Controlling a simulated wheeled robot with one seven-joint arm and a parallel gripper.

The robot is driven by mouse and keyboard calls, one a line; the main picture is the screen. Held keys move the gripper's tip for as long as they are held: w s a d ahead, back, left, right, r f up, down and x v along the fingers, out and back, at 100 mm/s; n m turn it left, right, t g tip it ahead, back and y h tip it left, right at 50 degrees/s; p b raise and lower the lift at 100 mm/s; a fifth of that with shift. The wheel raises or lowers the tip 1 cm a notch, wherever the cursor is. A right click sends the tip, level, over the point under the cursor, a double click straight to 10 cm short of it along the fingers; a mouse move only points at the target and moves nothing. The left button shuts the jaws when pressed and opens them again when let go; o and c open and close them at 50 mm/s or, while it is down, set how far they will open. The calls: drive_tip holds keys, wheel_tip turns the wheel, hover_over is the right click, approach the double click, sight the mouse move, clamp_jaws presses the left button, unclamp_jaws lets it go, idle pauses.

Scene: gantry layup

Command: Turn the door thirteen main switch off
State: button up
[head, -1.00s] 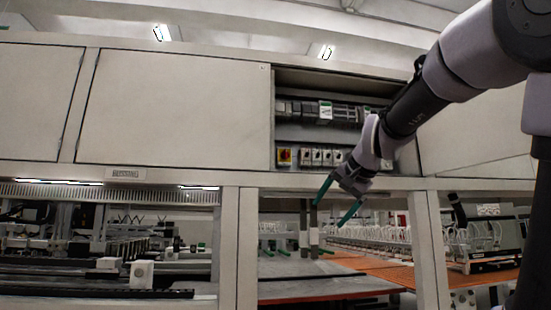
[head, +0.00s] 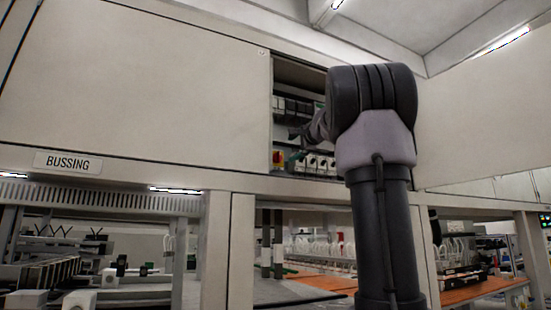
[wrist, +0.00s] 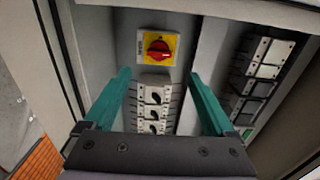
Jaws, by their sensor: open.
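The main switch (wrist: 158,47) is a red rotary knob on a yellow plate, mounted on the back panel inside an open cabinet. In the wrist view it sits at the top centre, ahead of and between my fingers. In the head view the switch (head: 278,158) shows at the lower left of the cabinet opening. My gripper (wrist: 160,88) has two green fingers spread wide, with nothing between them, apart from the switch. In the head view my arm hides most of the gripper and the right part of the opening.
A row of white breakers (wrist: 153,100) adjoins the switch. More dark-and-white modules (wrist: 262,75) sit on another rail. The cabinet's frame edges surround the opening. A BUSSING sign (head: 68,162) is on the panel below left. An orange work surface (head: 330,284) lies under the cabinet.

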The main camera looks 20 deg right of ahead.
sight(280, 156)
drive_tip(key=w, duration=0.9)
drive_tip(key=shift+w+a, duration=0.15)
drive_tip(key=shift+w, duration=0.25)
drive_tip(key=c, duration=1.4)
